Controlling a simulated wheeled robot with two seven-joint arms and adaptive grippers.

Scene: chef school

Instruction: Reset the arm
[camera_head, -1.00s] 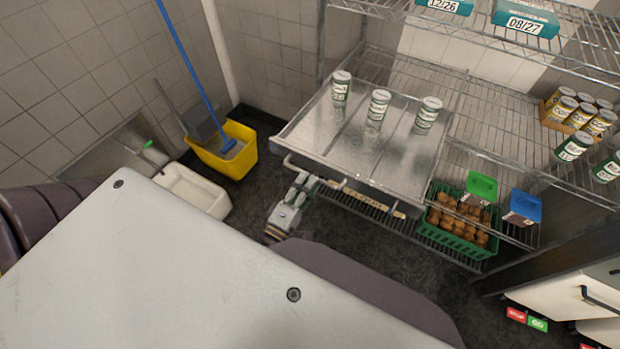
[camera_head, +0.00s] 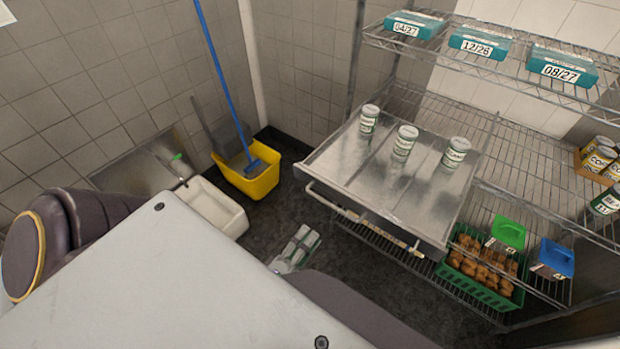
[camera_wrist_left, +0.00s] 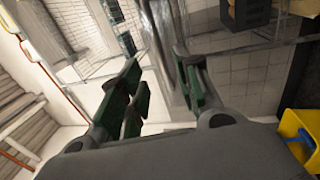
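My left gripper (camera_head: 306,243) is low in the middle of the head view, over the dark floor and in front of the pulled-out metal shelf (camera_head: 345,165). It is clear of the shelf's front handle bar (camera_head: 350,213). In the left wrist view, its two green-padded fingers (camera_wrist_left: 165,92) stand apart with nothing between them. Part of my left arm is hidden behind my own pale body panel. My right gripper is not in view.
Three cans (camera_head: 404,142) stand upright on the metal shelf. A green crate (camera_head: 470,285) of brown food sits below right. A yellow mop bucket (camera_head: 262,184) and a white basin (camera_head: 215,212) stand left. Dark floor between bucket and shelf is clear.

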